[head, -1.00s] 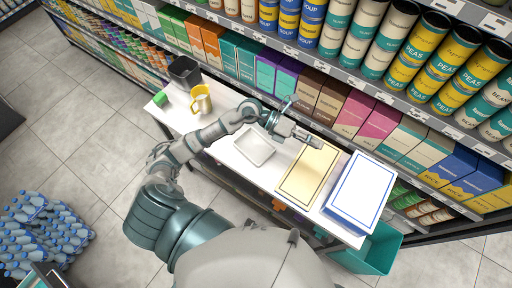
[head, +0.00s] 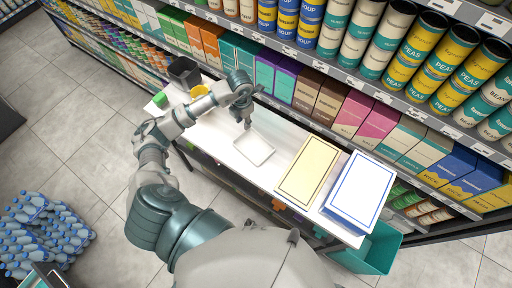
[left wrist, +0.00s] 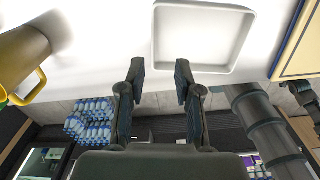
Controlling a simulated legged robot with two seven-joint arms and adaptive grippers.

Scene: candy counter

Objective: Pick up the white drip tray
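The white drip tray (head: 262,150) lies flat on the white counter in the head view, near its middle. It is a shallow square tray with a raised rim, and it also shows at the top of the left wrist view (left wrist: 200,35). My left gripper (head: 247,124) points down by the tray's far left corner in the head view. In the left wrist view its two fingers (left wrist: 157,82) stand apart with nothing between them, and the tray is ahead of and above the right finger. My right gripper is not seen in either view.
A yellow mug (left wrist: 28,58) and a dark bin (head: 184,72) stand at the counter's left end, beside a green block (head: 160,99). A cream-and-yellow box (head: 309,172) and a white-and-blue box (head: 360,190) lie to the tray's right. Stocked shelves run behind the counter.

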